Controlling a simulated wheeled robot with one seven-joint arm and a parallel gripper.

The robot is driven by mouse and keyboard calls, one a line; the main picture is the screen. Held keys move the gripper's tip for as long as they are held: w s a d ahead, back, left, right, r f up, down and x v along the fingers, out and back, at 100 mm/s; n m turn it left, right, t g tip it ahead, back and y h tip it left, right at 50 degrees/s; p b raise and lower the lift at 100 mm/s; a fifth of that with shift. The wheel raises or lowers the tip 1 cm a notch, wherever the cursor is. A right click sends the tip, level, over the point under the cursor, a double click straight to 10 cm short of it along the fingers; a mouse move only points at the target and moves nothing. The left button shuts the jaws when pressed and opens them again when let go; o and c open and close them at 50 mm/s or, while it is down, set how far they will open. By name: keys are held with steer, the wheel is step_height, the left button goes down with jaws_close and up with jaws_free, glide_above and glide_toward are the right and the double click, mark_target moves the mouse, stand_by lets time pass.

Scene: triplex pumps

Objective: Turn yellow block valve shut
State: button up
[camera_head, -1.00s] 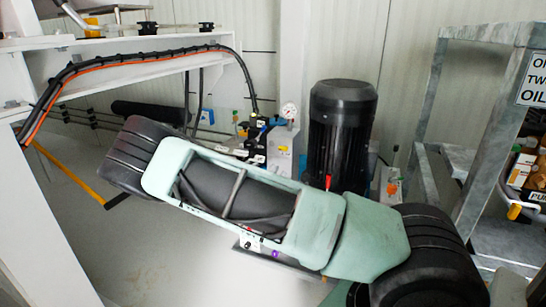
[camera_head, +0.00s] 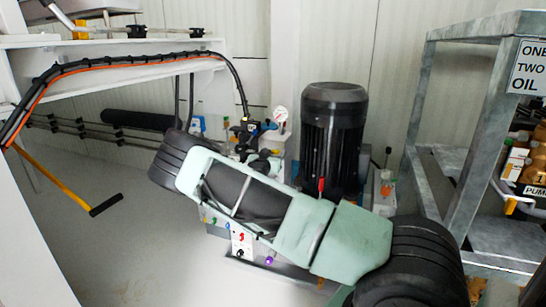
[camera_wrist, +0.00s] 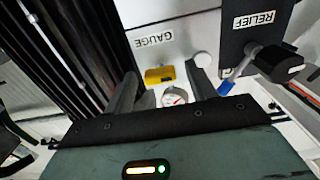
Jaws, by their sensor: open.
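A small yellow block (camera_wrist: 160,75), which looks like the block valve, sits on a white panel below the GAUGE label in the wrist view. A round dial gauge (camera_wrist: 174,97) is close beside it, nearer my gripper. My gripper (camera_wrist: 160,70) is open, with one dark finger on each side of the yellow block. I cannot tell whether either finger touches it. In the head view my arm crosses the middle of the picture, and I cannot make out the gripper or this yellow block there.
A black lever knob (camera_wrist: 277,63) with a blue-tipped part stands at the RELIEF label, right of the fingers. A tall black motor (camera_head: 333,135) is behind my arm. A grey metal rack (camera_head: 478,130) stands at the right. A yellow bar with a black grip (camera_head: 60,185) is at left.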

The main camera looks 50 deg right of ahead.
steer(key=c, duration=1)
steer(key=shift+f+m+b, duration=0.15)
steer(key=shift+m+b, duration=5.3)
steer(key=shift+m, duration=3.35)
